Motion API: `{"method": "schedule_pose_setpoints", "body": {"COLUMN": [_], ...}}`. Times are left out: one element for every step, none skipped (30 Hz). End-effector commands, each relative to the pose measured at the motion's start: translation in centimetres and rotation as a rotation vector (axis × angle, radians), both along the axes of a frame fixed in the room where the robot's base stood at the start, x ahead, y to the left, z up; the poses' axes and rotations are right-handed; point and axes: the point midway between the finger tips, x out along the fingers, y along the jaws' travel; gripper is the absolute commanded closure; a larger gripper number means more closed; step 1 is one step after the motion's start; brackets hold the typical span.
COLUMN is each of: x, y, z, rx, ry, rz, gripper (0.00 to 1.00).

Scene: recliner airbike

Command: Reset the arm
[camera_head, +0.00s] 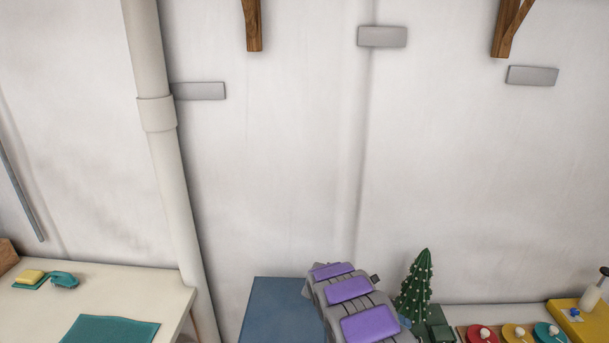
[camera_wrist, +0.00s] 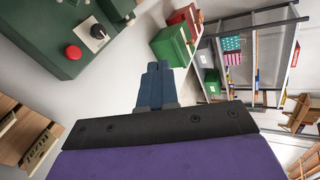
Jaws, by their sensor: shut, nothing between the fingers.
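My own arm, grey with purple panels, reaches in from the bottom edge of the head view, right of centre. My gripper (camera_wrist: 154,83) shows in the wrist view as two dark blue fingers lying close together. It is shut, with nothing held between the fingertips. Its fingers point into open space. My gripper's fingers cannot be made out clearly in the head view.
In the head view, a small decorated tree (camera_head: 416,288) stands just right of my arm, and a pale table (camera_head: 90,285) is at left. In the wrist view, a green machine (camera_wrist: 60,35) with a red button is at upper left; metal shelving (camera_wrist: 255,50) is at right.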

Motion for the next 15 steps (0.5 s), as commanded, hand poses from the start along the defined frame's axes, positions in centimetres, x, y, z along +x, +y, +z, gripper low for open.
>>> {"method": "schedule_pose_setpoints", "body": {"x": [-0.5, -0.9, -1.5, -1.9, -2.2, -2.8, -3.2, -3.6, -4.3, -4.8, -5.2, -5.8, -6.3, -6.7, -7.4], "y": [-0.2, -0.4, -0.5, -0.6, -0.7, -0.8, -0.8, -0.9, -0.9, -1.0, -1.0, -1.0, -1.0, -1.0, -1.0], "z": [1.3, 1.8, 2.5, 3.1, 3.7, 4.3, 4.9, 5.4, 6.1, 6.6, 7.0, 7.7, 8.3, 8.7, 9.2], "rx": [0.004, 0.005, 0.009, 0.011, 0.014, 0.017, 0.019, 0.022, 0.025, 0.026, 0.029, 0.032, 0.034, 0.036, 0.038], "ry": [-0.047, -0.071, -0.105, -0.133, -0.160, -0.194, -0.221, -0.247, -0.281, -0.305, -0.330, -0.366, -0.393, -0.418, -0.450], "rz": [-0.037, -0.061, -0.094, -0.117, -0.141, -0.174, -0.198, -0.222, -0.255, -0.280, -0.305, -0.338, -0.363, -0.389, -0.422], "gripper": [1.00, 1.00, 1.00, 1.00, 1.00, 1.00, 1.00, 1.00, 1.00, 1.00, 1.00, 1.00, 1.00, 1.00, 1.00]}}
